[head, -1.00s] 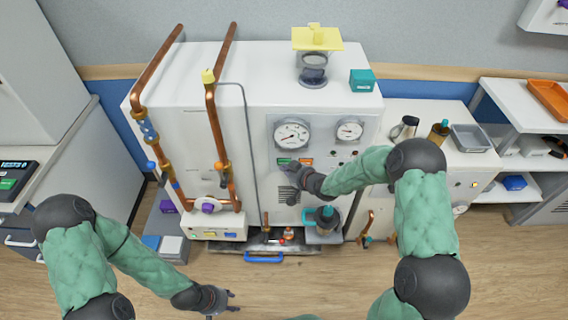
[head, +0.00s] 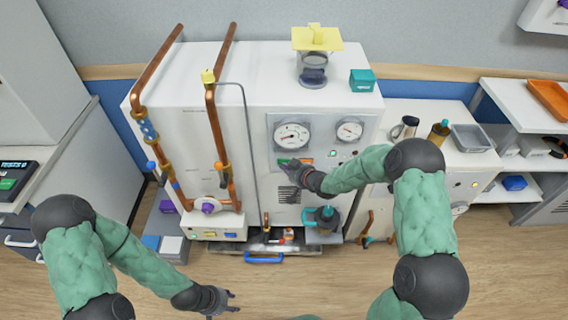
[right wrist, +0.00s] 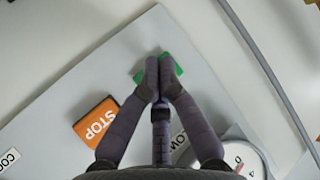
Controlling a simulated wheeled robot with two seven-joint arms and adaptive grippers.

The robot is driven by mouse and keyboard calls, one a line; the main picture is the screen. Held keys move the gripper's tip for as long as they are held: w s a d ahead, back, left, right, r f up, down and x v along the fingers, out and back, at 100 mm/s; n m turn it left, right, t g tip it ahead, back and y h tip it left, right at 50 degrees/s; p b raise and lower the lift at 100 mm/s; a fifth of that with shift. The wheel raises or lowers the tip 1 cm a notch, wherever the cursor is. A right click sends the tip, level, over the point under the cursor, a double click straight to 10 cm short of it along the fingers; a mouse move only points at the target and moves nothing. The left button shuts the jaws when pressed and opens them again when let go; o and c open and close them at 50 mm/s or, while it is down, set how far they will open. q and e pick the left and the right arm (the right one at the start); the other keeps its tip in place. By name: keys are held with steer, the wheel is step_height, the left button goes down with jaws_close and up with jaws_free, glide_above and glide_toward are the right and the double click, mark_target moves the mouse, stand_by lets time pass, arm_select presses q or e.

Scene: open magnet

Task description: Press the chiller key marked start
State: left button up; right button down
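The chiller (head: 262,100) is a large white cabinet with a grey gauge panel. A green key (right wrist: 172,66) sits on this panel; its label is hidden under my fingers. It also shows in the head view (head: 283,161), partly covered. An orange key marked STOP (right wrist: 96,121) is beside it. My right gripper (right wrist: 158,62) has its fingertips together over the green key, with nothing held between them. I cannot tell whether they touch it. In the head view my right gripper (head: 286,167) is at the panel. My left gripper (head: 231,299) is open and empty, low over the floor.
Two round gauges (head: 292,135) are above the keys. Copper pipes (head: 217,120) run down the cabinet's left front. A pump with a teal top (head: 325,215) stands on a low shelf. A side counter (head: 455,155) holds a grey tray. The floor in front is clear.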

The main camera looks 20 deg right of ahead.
steer(key=shift+s, duration=0.1)
stand_by(0.3)
steer(key=shift+s+a, duration=0.2)
steer(key=shift+s, duration=0.45)
steer(key=shift+s, duration=0.1)
steer(key=s, duration=0.2)
steer(key=s+a, duration=0.1)
steer(key=s, duration=0.1)
steer(key=shift+s+a, duration=0.2)
steer(key=shift+s, duration=0.15)
stand_by(0.8)
steer(key=s+a+f+m+g, duration=0.1)
steer(key=s+a+f+g, duration=0.1)
steer(key=s+f, duration=0.3)
steer(key=s+a+f+m+g+p, duration=0.1)
steer(key=s+a+f+g, duration=0.2)
steer(key=s, duration=1.1)
steer(key=s+a+f+m+g+p, duration=0.1)
steer(key=s+a+f+m+g, duration=0.1)
steer(key=s+f+g, duration=0.4)
steer(key=s+f, duration=0.2)
steer(key=s, duration=0.2)
steer(key=shift+a+h, duration=0.3)
